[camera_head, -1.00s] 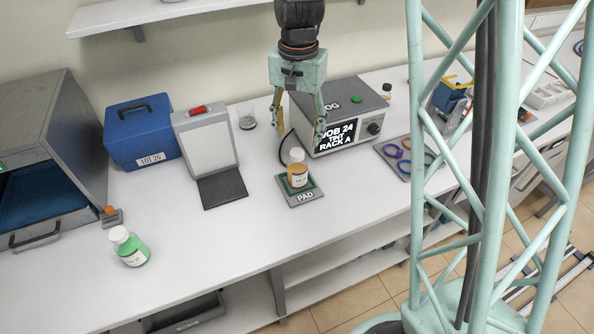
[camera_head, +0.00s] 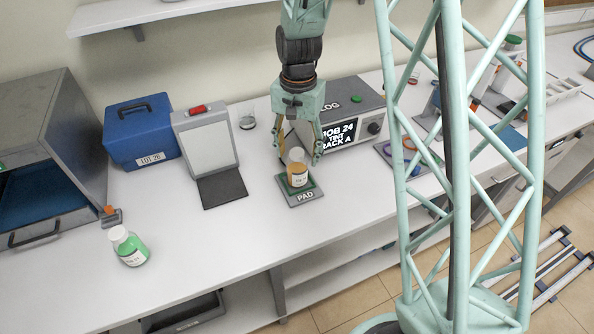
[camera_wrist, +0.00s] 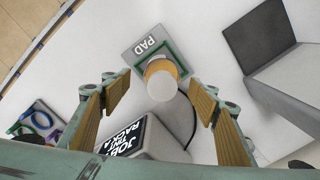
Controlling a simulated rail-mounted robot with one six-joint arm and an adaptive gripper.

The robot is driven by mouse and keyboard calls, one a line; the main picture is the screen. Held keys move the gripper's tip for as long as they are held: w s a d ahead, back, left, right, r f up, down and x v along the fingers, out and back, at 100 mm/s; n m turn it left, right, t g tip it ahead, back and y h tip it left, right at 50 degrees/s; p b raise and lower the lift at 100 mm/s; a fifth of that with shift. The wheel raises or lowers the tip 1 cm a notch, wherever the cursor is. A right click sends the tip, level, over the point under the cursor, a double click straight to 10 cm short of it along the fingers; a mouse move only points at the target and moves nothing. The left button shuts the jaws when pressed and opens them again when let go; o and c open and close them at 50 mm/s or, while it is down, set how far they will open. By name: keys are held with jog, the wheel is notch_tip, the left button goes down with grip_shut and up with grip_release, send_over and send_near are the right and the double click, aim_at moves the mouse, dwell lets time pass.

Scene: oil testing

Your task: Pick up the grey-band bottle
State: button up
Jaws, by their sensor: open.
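A bottle with amber contents, a white cap and a white label (camera_head: 298,178) stands upright on the pad (camera_head: 305,198). In the wrist view, the white cap (camera_wrist: 162,85) shows from above, between the fingers. The fingers do not appear to touch the bottle. A second bottle, with green contents and a white cap (camera_head: 131,250), stands at the left front of the bench.
A grey box with a lit screen (camera_head: 337,134) stands just behind the pad. A white panel with a dark base plate (camera_head: 222,190) is to the left, with a blue case (camera_head: 141,132) beyond it. Coloured rings lie to the right. The bench in front of the panel is clear.

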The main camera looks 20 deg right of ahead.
aim_at(297, 164)
jog(key=shift+f, duration=0.3)
jog(key=shift+w+a+f, duration=0.1)
jog(key=shift+f, duration=1.15)
jog(key=shift+w+a+f, duration=0.1)
jog(key=shift+f, duration=1.15)
jog(key=shift+c, duration=0.9)
jog(key=c, duration=1.1)
jog(key=shift+o, duration=0.2)
jog(key=shift+r, duration=0.15)
jog(key=shift+r, duration=1.55)
jog(key=s+a+r+b, duration=0.1)
jog(key=s+a, duration=0.1)
jog(key=s, duration=1.3)
jog(key=shift+s+a+r, duration=0.3)
jog(key=shift+s+a, duration=0.1)
